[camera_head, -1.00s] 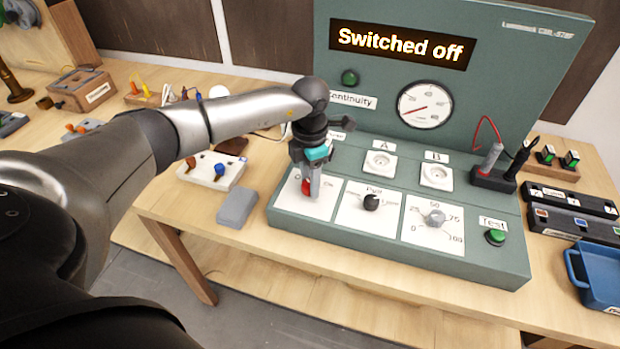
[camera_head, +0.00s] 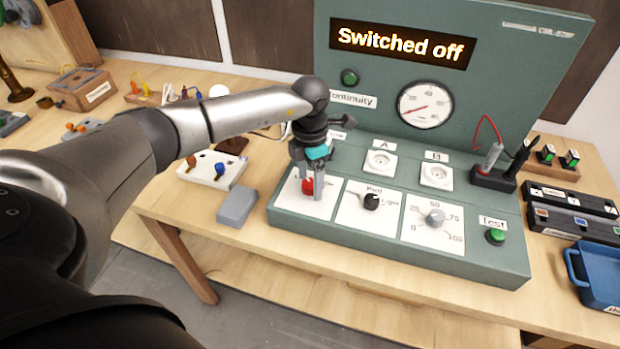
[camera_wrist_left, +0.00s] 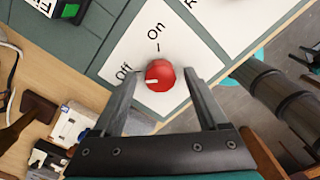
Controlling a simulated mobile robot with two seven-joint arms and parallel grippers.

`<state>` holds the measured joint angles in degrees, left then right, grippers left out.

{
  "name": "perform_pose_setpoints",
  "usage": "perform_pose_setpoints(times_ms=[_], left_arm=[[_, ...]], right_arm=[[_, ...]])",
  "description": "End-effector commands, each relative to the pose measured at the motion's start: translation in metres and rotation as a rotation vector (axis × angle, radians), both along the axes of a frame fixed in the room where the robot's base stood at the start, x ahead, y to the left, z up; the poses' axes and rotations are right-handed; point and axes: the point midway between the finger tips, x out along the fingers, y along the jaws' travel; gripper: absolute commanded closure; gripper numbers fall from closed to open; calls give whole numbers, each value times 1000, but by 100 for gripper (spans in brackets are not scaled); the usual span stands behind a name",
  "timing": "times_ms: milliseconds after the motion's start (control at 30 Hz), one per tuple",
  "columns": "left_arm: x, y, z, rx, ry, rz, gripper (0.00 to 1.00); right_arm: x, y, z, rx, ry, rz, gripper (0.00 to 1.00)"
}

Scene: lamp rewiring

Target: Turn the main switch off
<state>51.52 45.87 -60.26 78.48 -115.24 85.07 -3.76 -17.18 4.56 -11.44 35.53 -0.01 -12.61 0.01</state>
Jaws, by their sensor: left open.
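The main switch is a red knob (camera_head: 307,186) on a white plate at the left of the green test panel (camera_head: 395,255). In the left wrist view the red knob (camera_wrist_left: 160,75) sits below the "On" and "Off" labels, and its white mark points toward "Off". The panel's display (camera_head: 401,45) reads "Switched off". My left gripper (camera_head: 312,192) is open at the knob. In the left wrist view its fingers (camera_wrist_left: 160,95) stand on either side of the knob, apart from it. My right gripper does not show.
A black knob (camera_head: 371,201), a grey dial (camera_head: 435,217) and a green test button (camera_head: 495,237) lie to the right on the panel. A grey block (camera_head: 237,205) sits left of it. A blue tray (camera_head: 590,278) stands at the far right.

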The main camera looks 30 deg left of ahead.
Motion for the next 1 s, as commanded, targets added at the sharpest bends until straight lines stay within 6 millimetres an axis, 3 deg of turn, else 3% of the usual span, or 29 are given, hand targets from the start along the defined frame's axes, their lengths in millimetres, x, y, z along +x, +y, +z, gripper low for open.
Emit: perform_pose_setpoints(times_ms=[267, 700, 1000], left_arm=[[1, 0, 14, -1, -4, 0, 24], [1, 0, 113, -1, -5, 0, 24], [0, 0, 150, 0, -1, 0, 24]], right_arm=[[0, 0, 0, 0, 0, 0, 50], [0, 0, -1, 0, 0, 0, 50], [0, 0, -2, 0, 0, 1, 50]])
